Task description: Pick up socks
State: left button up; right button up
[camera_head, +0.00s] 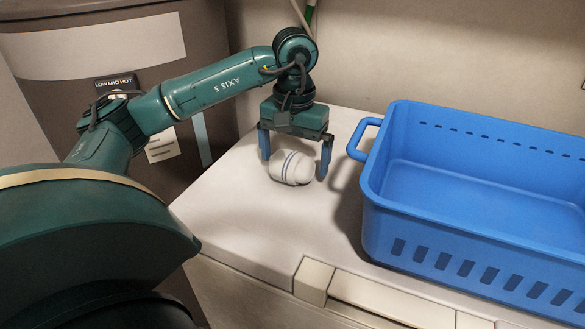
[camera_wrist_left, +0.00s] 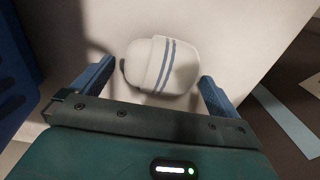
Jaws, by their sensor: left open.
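The rolled white socks (camera_head: 291,167) with blue stripes lie on the white top of the washer (camera_head: 225,205), left of the blue basket. My left gripper (camera_head: 296,160) is open and points down, with one blue finger to each side of the socks. In the left wrist view the socks (camera_wrist_left: 163,66) lie between and slightly beyond the two fingertips (camera_wrist_left: 155,82). There are gaps to both fingers, so it does not grip them. My right gripper is in neither view.
A blue basket (camera_head: 470,210) stands on the right, its handle near my left gripper, and looks empty where its inside shows. A dark appliance (camera_head: 100,60) is at the left. The washer's front edge and a handle-like part (camera_head: 370,295) are in front.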

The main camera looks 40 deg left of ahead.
pick_arm(q)
jog(key=shift+f, duration=0.4)
jog(key=shift+c, duration=0.2)
jog(key=c, duration=1)
jog(key=shift+o, duration=0.2)
